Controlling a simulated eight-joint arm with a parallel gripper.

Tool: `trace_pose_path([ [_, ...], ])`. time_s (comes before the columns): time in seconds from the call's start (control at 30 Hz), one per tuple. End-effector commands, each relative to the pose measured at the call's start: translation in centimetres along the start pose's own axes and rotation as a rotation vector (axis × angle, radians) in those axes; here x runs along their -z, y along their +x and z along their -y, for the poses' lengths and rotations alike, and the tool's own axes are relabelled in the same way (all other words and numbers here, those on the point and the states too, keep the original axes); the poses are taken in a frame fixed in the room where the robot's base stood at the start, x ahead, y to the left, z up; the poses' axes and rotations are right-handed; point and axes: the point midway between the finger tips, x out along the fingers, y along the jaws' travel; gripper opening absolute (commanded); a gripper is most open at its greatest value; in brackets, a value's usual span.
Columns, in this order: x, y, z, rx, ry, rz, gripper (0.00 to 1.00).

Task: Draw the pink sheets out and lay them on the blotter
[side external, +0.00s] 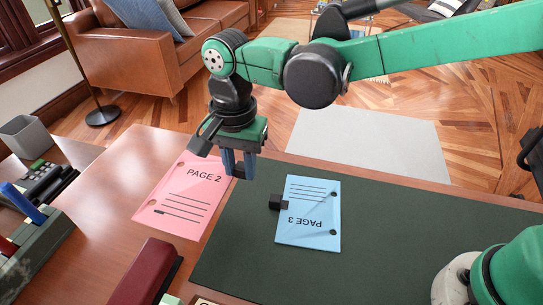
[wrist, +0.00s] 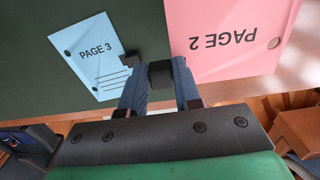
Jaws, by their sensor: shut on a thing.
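The pink sheet (side external: 184,196), marked PAGE 2, is at the left of the blotter (side external: 230,240), its right edge near the blotter's left edge. It also shows in the wrist view (wrist: 225,38), larger than the blue sheet. My gripper (side external: 239,172) is at the pink sheet's upper right edge. In the wrist view its fingers (wrist: 160,85) are shut on a small black block (wrist: 160,73) at that edge. The sheet looks raised, but I cannot tell how far. The blotter is a dark green mat on the wooden desk.
A blue sheet (side external: 308,212), marked PAGE 3, with a black block (side external: 279,202) on its edge lies on the blotter. The blotter's right side is bare. A dark red item (side external: 146,272) stands at the front, and a black and green item (side external: 40,174) stands at the left.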

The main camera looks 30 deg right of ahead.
Motion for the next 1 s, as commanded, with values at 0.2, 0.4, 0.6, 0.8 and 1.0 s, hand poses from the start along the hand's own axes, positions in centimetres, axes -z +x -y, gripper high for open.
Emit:
trace_pose_path([
  [0.2, 0.0, -4.4, 0.0, 0.0, 0.0, 0.0, 0.0],
  [0.4, 0.2, -6.2, 0.0, 0.0, 0.001, 0.0, 0.0],
  [0.6, 1.3, -6.5, 0.0, 0.0, 0.002, 0.0, 0.0],
  [0.8, 2.4, -6.5, 0.0, 0.0, 0.003, -0.001, 0.0],
  [1.0, 3.5, -6.5, 0.1, 0.0, 0.003, -0.001, 0.0],
])
